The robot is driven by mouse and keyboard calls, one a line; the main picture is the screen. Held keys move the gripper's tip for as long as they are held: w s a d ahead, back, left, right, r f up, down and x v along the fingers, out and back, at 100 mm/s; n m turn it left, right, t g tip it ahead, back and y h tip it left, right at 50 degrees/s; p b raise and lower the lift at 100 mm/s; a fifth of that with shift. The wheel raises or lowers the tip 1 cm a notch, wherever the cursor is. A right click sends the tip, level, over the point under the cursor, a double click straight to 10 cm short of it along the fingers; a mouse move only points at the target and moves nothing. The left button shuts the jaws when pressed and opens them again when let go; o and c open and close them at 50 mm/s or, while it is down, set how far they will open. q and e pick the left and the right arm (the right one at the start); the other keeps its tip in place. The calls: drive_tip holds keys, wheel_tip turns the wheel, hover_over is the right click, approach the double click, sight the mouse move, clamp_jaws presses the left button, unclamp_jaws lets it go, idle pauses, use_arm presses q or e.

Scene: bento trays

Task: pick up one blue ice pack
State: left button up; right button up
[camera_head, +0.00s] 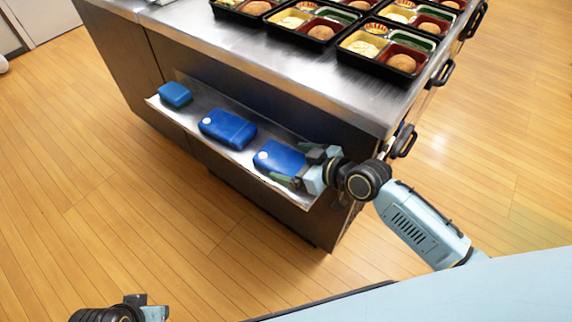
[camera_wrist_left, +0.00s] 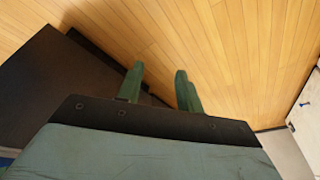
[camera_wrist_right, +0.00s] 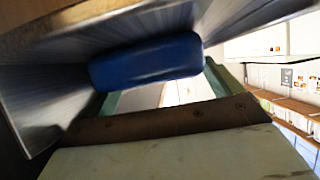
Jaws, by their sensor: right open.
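Two blue ice packs with round white caps, a middle one (camera_head: 228,128) and a right one (camera_head: 277,156), lie on a metal shelf (camera_head: 190,113) on the counter's side. My right gripper (camera_head: 298,167) is open at the right end of the right pack, its fingers on either side of that end. In the right wrist view a blue pack (camera_wrist_right: 145,62) shows, blurred, at the fingertips; contact cannot be told. My left gripper (camera_wrist_left: 159,80) is open and empty above the floor, far from the shelf; part of it shows in the head view (camera_head: 143,305).
A smaller blue block (camera_head: 175,94) with a teal-green side sits at the shelf's left end. Black bento trays (camera_head: 386,52) with food stand on the steel counter (camera_head: 235,45) above the shelf. Black handles (camera_head: 403,141) jut from the counter's right side. Wooden floor is clear in front.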

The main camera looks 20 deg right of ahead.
drive_tip(key=shift+w+a+f, duration=0.2)
drive_tip(key=shift+w+a, duration=0.1)
drive_tip(key=shift+w, duration=0.1)
drive_tip(key=shift+c, duration=0.4)
drive_tip(key=c, duration=0.9)
drive_tip(key=shift+r, duration=0.25)
